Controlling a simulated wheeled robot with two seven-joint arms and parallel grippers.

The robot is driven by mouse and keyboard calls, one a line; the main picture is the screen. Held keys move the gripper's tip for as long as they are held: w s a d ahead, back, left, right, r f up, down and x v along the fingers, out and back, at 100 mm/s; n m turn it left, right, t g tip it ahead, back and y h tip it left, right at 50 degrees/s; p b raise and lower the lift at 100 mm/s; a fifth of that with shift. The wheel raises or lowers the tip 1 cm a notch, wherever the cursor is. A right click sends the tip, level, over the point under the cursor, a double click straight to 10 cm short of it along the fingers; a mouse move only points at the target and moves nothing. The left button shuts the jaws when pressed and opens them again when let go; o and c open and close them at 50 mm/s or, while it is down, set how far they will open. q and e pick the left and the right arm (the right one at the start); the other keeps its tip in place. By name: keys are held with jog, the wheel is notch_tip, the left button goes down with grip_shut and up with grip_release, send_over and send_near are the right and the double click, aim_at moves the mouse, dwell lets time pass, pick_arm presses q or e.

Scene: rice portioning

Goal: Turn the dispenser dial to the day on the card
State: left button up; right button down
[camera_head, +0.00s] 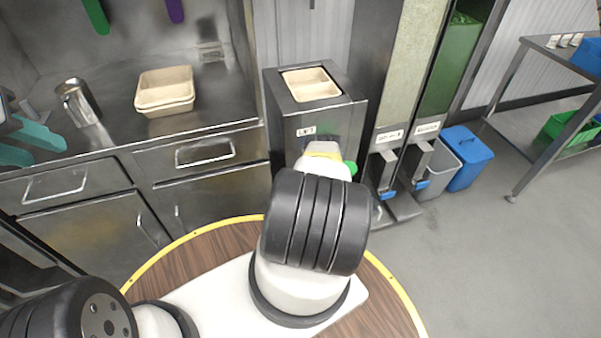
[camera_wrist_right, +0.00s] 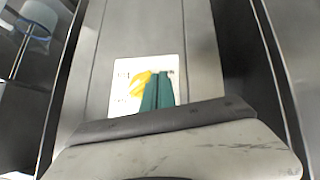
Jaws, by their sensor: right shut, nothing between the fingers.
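A grey metal dispenser (camera_head: 285,128) stands at the centre of the head view, with a small white label on its front. In the right wrist view, a white panel (camera_wrist_right: 123,105) with small dark marks carries a yellow dial or pointer (camera_wrist_right: 138,83). The marks are too small to read. My right gripper (camera_wrist_right: 158,90) is shut and empty, its green fingers in front of the panel, overlapping the yellow part. I cannot tell whether they touch. My left gripper (camera_head: 36,146) is open and empty at the left. No day card can be made out.
Beige trays (camera_head: 165,88) and a metal cup (camera_head: 77,101) are on the steel counter (camera_head: 115,133). A beige tray (camera_head: 311,85) sits on the dispenser's top. Two tall grain dispensers, a grey bin and a blue bin (camera_head: 466,160) stand to the right. Floor is clear at the lower right.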

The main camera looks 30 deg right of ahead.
jog(key=shift+a+f, duration=0.15)
jog(key=shift+f, duration=0.6)
dwell(1.2)
